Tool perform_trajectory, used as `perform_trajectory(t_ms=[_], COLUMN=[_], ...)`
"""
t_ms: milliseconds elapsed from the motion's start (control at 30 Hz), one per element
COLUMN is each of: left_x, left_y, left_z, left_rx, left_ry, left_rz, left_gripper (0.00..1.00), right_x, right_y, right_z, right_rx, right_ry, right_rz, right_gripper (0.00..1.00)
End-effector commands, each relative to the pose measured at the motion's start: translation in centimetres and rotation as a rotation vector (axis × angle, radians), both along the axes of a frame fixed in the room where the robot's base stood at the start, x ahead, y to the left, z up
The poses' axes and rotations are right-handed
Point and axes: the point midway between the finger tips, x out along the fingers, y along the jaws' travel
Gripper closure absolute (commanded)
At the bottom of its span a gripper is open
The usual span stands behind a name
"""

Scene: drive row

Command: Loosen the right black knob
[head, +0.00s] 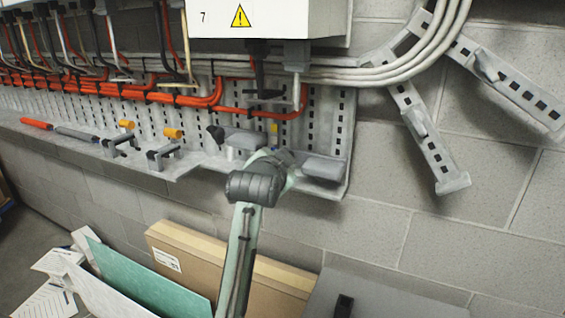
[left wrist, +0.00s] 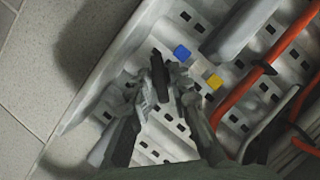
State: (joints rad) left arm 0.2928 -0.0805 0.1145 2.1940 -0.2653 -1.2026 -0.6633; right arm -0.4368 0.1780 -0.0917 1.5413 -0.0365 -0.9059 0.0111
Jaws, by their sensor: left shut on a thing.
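My left gripper (head: 280,156) reaches up from the bottom of the head view to the right end of the perforated grey tray, below the cabinet. In the left wrist view its fingers (left wrist: 165,92) are closed around a dark, narrow piece, which I take for the right black knob (left wrist: 159,76). In the head view my gripper and wrist hide this knob. Another black knob (head: 215,132) sits to the left on a grey fitting. My right gripper does not show.
Blue (left wrist: 181,53) and yellow (left wrist: 215,82) pieces lie close beside the fingers. Orange cables (head: 200,99) run along the tray above. A cardboard box (head: 180,245) and a green panel (head: 150,278) lean below.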

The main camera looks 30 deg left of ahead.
Motion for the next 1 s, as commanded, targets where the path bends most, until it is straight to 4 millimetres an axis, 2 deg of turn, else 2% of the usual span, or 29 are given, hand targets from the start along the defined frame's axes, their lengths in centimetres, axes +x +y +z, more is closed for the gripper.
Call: perform_trajectory(t_ms=[67,100,200,567,900,1000], left_x=[0.0,0.0,0.0,-0.5,-5.4,-6.3], left_y=[0.0,0.0,0.0,-0.2,-1.7,-2.1], left_z=[-0.1,-0.1,-0.1,0.1,1.7,2.0], left_rx=[-0.002,-0.002,-0.001,0.001,0.0,0.001], left_ry=[0.002,0.002,0.002,0.0,0.0,0.001], left_rz=[0.0,0.0,0.001,0.0,0.0,0.0], left_gripper=[1.0,0.79,0.68,0.68,0.68,0.68], right_x=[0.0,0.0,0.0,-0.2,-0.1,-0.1], right_y=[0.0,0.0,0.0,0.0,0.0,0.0], right_z=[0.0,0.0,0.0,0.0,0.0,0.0], right_rx=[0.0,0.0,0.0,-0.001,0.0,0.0], right_ry=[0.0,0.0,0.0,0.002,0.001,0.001], right_rz=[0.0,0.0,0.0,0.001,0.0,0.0], right_gripper=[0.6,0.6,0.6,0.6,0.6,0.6])
